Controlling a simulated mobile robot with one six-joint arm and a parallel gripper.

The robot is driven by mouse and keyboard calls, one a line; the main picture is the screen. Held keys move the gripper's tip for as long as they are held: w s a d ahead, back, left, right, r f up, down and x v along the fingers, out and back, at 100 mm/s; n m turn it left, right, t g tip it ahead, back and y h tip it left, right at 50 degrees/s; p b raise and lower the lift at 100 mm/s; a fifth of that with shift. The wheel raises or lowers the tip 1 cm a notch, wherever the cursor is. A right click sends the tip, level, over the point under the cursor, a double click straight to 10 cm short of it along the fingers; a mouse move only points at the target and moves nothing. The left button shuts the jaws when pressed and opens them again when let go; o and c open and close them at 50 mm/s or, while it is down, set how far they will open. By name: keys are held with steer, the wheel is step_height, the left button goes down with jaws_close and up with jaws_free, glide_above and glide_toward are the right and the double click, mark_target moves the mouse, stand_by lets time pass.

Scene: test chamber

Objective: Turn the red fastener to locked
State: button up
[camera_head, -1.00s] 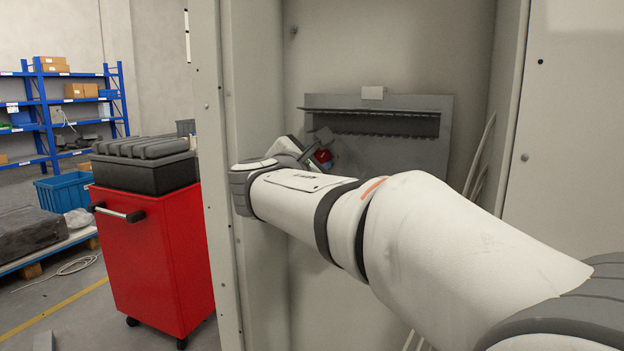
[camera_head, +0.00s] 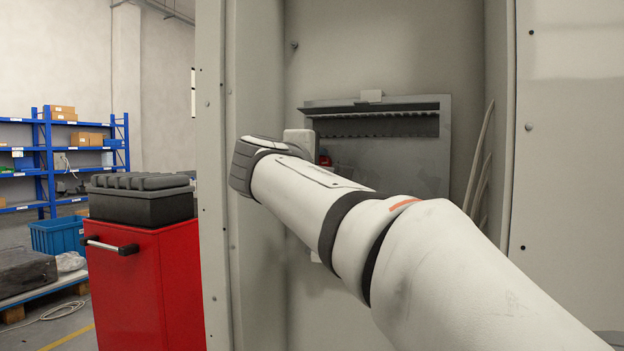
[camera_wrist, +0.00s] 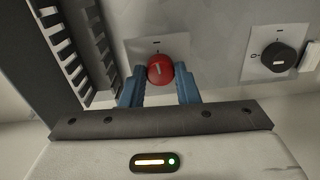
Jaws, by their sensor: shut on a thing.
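The red fastener (camera_wrist: 160,68) is a round knob with a pale line on its face, on a light plate in the wrist view. The line stands close to upright in the picture, with a small dash mark above it on the plate. My gripper (camera_wrist: 159,77) has its blue fingers on the left and right of the knob and is shut on it. In the head view only a small bit of the red fastener (camera_head: 325,160) shows beyond my wrist, and my fingers are hidden.
A black knob (camera_wrist: 275,57) sits on its own plate to the right. A slotted rail (camera_wrist: 75,55) runs along the left. The cabinet's side wall (camera_head: 258,90) stands close to my wrist. A red trolley (camera_head: 150,285) is outside, left.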

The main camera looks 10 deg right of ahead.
steer(key=shift+a+f+m+b, duration=0.1)
steer(key=shift+m+b, duration=0.4)
steer(key=shift+m, duration=0.1)
steer(key=o, duration=1)
steer(key=v, duration=0.7)
steer(key=shift+s+a+p, duration=0.2)
steer(key=shift+s+p, duration=0.1)
steer(key=shift+s, duration=0.05)
steer(key=shift+d, duration=0.1)
